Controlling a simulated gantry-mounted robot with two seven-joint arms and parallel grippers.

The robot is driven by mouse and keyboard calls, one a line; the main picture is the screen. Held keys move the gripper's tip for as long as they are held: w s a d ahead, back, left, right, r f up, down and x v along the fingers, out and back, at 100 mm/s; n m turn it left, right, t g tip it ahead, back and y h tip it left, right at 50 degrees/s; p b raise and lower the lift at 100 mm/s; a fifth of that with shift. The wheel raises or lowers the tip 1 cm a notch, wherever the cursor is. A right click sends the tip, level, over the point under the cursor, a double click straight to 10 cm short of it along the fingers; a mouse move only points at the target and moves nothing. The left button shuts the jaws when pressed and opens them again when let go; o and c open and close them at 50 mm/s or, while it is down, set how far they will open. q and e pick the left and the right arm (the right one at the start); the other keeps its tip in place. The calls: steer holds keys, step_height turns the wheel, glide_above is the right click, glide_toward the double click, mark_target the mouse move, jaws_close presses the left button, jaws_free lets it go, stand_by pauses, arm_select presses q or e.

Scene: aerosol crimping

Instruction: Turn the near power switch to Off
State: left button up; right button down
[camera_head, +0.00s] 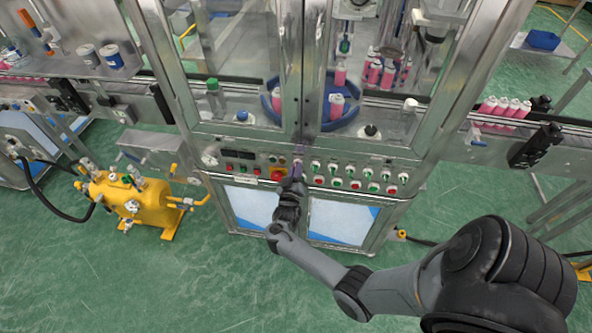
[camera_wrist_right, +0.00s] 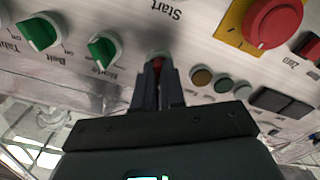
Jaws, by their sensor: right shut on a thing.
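My right gripper (camera_head: 297,178) is at the control panel (camera_head: 217,163) on the front of the machine. In the right wrist view, my right gripper (camera_wrist_right: 158,78) is shut on a small panel control, apparently the near power switch (camera_wrist_right: 157,58). The fingers cover most of it, with a little red showing between them. Its label and setting are hidden. The left gripper is out of view.
Beside the fingers in the wrist view are a green-handled switch (camera_wrist_right: 102,51), another (camera_wrist_right: 38,34), small round buttons (camera_wrist_right: 203,77) and a big red stop button (camera_wrist_right: 272,22). A yellow tank (camera_head: 128,200) stands on the floor left.

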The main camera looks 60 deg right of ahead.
stand_by(0.3)
steer(key=c, duration=1.2)
jaws_free()
steer(key=shift+p+v, duration=0.35)
steer(key=shift+v, duration=5.05)
